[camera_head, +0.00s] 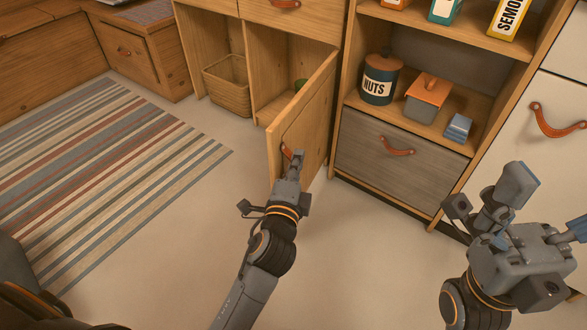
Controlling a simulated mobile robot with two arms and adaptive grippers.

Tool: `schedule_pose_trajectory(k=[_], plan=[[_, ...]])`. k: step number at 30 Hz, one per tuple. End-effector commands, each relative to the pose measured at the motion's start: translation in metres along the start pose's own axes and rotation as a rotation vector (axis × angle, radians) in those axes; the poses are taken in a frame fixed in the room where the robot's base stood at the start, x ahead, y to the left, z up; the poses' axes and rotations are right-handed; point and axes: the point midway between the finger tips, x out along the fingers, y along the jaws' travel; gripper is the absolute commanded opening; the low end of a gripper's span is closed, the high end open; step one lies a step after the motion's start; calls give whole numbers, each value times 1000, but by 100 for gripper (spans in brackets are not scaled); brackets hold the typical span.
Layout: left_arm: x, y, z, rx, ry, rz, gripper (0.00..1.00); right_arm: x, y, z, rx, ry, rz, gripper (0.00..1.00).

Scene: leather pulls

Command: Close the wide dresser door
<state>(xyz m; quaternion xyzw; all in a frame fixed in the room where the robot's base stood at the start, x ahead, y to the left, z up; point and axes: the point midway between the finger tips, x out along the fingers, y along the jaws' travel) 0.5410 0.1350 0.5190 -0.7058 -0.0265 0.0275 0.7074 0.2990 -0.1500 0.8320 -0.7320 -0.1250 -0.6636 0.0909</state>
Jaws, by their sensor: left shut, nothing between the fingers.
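The wooden dresser door (312,108) stands swung out from the dresser (290,22), with its free edge toward me and its far edge at the dresser's right side. An orange leather pull (286,151) shows on the door's face, partly hidden by my gripper. My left gripper (295,162) is shut and empty, with its fingertips at the door's lower front part near the pull. I cannot tell whether they touch the door. My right gripper (548,207) is open and empty at the right, in front of the white cabinet.
A wicker basket (228,86) sits in the dresser's left compartment, and a small green item (300,85) shows in the open compartment. A shelf unit with a nuts canister (380,80) and grey drawer (395,160) stands right of the door. A striped rug (110,165) lies left.

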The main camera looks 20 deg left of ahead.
Motion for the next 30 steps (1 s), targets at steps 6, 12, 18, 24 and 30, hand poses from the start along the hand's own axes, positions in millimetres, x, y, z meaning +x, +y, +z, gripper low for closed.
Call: schedule_pose_trajectory(k=[6,12,18,24,30], plan=[[47,0,0,0,0,-4,0,-5,0,2,-1,-1,-3,100],[57,-1,26,2,0,-1,0,7,-1,-2,-2,29,-10,100],[60,-1,38,-1,1,-1,0,3,0,-1,-1,14,-4,100],[60,-1,39,-2,1,-2,0,1,0,0,0,5,-1,100],[60,-1,40,-2,2,-1,0,1,0,0,-1,4,0,100]])
